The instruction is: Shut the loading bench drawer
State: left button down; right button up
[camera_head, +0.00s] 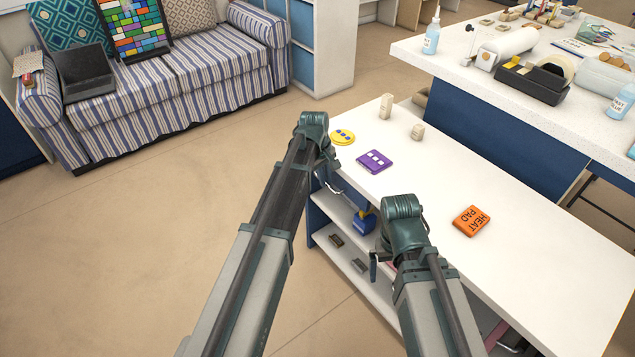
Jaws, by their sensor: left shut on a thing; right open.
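The white-topped bench (520,285) runs from the middle to the lower right, with open shelves under its front. I cannot make out the drawer or its handle; my arms cover part of the bench front. My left gripper (336,186) is at the bench's front edge, near its far left corner, mostly hidden by its own wrist. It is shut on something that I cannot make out. My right gripper (374,264) is open, low in front of the shelves, and partly hidden by its wrist.
A blue item (364,222) is on the shelf. A striped sofa (165,85) stands back left. Floor at left is clear.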

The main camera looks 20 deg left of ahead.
pick_arm(q)
jog(key=c, duration=0.9)
grip_release()
jog(key=shift+w+d, duration=0.2)
jog(key=shift+w, duration=0.1)
jog(key=shift+s+r, duration=0.1)
jog(key=r+p, duration=0.4)
jog(key=s+a+r+p, duration=0.1)
jog(key=r+p, duration=0.4)
jog(key=s+r+p, duration=0.1)
jog(key=r+p, duration=0.3)
jog(key=shift+a+r+p, duration=0.2)
jog(key=shift+a+p, duration=0.1)
jog(key=shift+a, duration=0.05)
jog(key=s+d+r+m+p, duration=0.2)
jog(key=s+d+m, duration=0.2)
jog(key=s, duration=0.4)
jog(key=s+d+r+m+g+y+p, duration=0.1)
jog(key=s+d+r+m+p, duration=0.2)
jog(key=s, duration=0.5)
jog(key=s+d+r+m+y+p, duration=0.1)
jog(key=s+d+r+m+p, duration=0.2)
jog(key=s+d+m, duration=0.2)
jog(key=shift+s+d+r+m+g, duration=0.15)
jog(key=shift+s+m, duration=0.35)
jog(key=shift+s, duration=0.5)
jog(key=shift+s+f+m+g, duration=0.1)
jog(key=shift+s+m+g, duration=0.15)
jog(key=shift+s+m, duration=0.5)
